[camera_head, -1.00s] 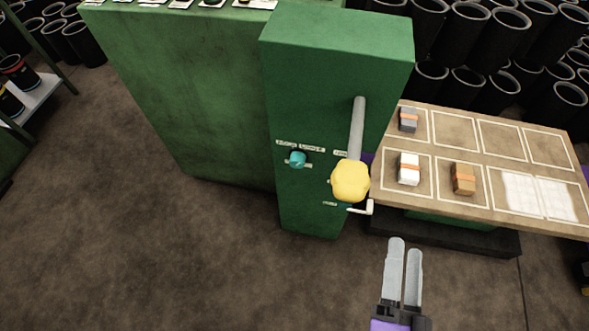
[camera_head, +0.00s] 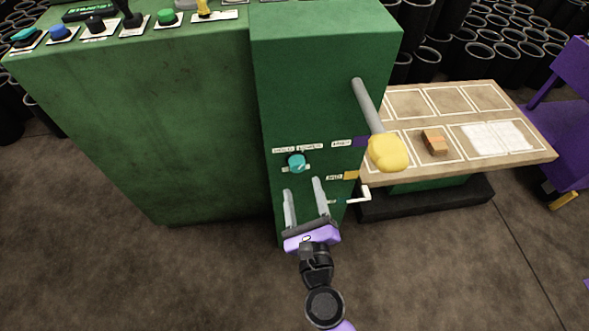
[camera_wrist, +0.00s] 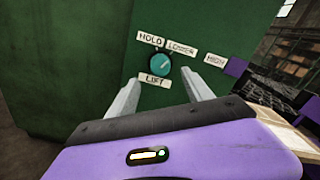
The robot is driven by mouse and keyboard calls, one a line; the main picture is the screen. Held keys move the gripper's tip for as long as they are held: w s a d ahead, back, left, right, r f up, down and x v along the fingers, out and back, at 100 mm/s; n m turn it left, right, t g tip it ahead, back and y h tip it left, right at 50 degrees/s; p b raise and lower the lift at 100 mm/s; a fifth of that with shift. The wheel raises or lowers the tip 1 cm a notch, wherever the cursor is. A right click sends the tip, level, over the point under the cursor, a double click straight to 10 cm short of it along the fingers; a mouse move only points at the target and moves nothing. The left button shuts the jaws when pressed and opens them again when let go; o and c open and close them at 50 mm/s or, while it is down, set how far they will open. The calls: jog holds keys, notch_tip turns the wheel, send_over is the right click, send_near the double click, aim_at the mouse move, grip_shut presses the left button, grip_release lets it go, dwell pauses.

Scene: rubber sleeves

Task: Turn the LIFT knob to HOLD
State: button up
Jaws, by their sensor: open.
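The LIFT knob (camera_head: 297,163) is a teal round knob on the front face of the green cabinet. In the wrist view the knob (camera_wrist: 159,64) has HOLD (camera_wrist: 150,39) at its upper left, LOWER (camera_wrist: 182,48) at its upper right and LIFT (camera_wrist: 155,80) below it. A pale mark on the knob seems to slant toward the upper right; its exact setting is hard to tell. My gripper (camera_head: 304,188) is open and empty, just below and in front of the knob. In the wrist view the knob lies beyond and between the two fingers (camera_wrist: 162,93), apart from them.
A lever with a yellow ball (camera_head: 388,153) sticks out right of the knob. A white crank (camera_head: 357,196) is below it. Labels including HIGH (camera_wrist: 215,59) sit right of the knob. A wooden table (camera_head: 450,101) stands at the right. Floor at left is clear.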

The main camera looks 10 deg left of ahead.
aim_at(299, 170)
jog(key=x, duration=0.7)
jog(key=shift+b, duration=0.3)
grip_shut()
